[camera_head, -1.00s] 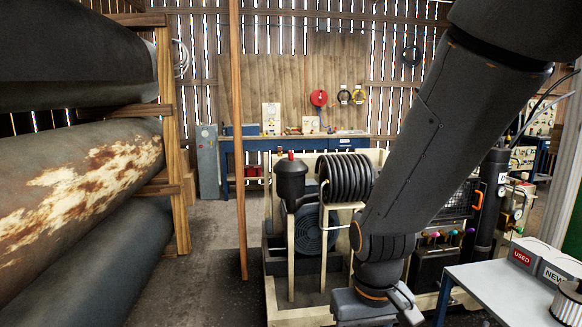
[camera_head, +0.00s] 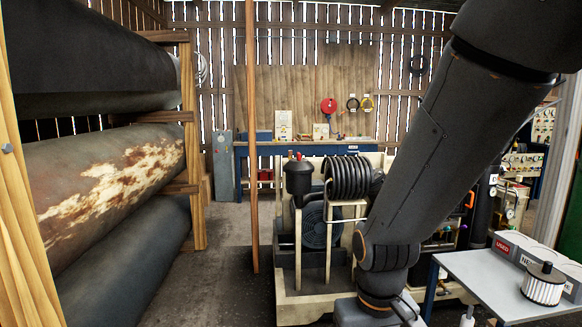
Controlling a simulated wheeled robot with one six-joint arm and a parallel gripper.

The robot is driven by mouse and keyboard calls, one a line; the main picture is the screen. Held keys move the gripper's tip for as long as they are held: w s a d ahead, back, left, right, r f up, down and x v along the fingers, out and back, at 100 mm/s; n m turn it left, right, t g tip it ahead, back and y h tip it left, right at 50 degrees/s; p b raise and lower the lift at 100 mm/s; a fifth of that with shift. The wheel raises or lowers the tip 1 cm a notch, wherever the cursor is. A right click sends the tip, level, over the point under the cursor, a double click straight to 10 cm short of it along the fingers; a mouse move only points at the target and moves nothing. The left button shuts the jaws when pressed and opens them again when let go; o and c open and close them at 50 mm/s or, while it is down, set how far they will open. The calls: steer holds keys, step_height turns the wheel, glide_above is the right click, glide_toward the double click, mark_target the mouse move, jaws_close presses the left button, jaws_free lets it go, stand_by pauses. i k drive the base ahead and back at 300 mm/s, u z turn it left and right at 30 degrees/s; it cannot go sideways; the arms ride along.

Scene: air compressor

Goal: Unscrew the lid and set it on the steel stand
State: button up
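The air compressor (camera_head: 288,280) stands in the middle on a cream base. A black canister (camera_head: 299,190) with a wider dark lid (camera_head: 299,168) and a small red part on top stands upright at its left. The steel stand (camera_head: 478,276), a grey-topped table, is at the lower right. My gripper (camera_head: 408,308) is at the bottom edge, in front of the compressor and left of the stand, apart from the lid. Its fingers are mostly hidden or cut off, so its opening does not show.
Boxes marked USED (camera_head: 505,248) and a partly hidden NEW box stand on the stand, with a white pleated filter (camera_head: 543,285) beside them. A wooden post (camera_head: 251,130) rises left of the compressor. Large rusty pipes (camera_head: 120,185) fill the left. The floor between is clear.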

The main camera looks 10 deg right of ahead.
mark_target(477, 264)
steer(key=u, duration=0.5)
steer(key=i, duration=2.5)
steer(key=z, duration=1.5)
steer(key=i, duration=0.75)
steer(key=z, duration=0.8)
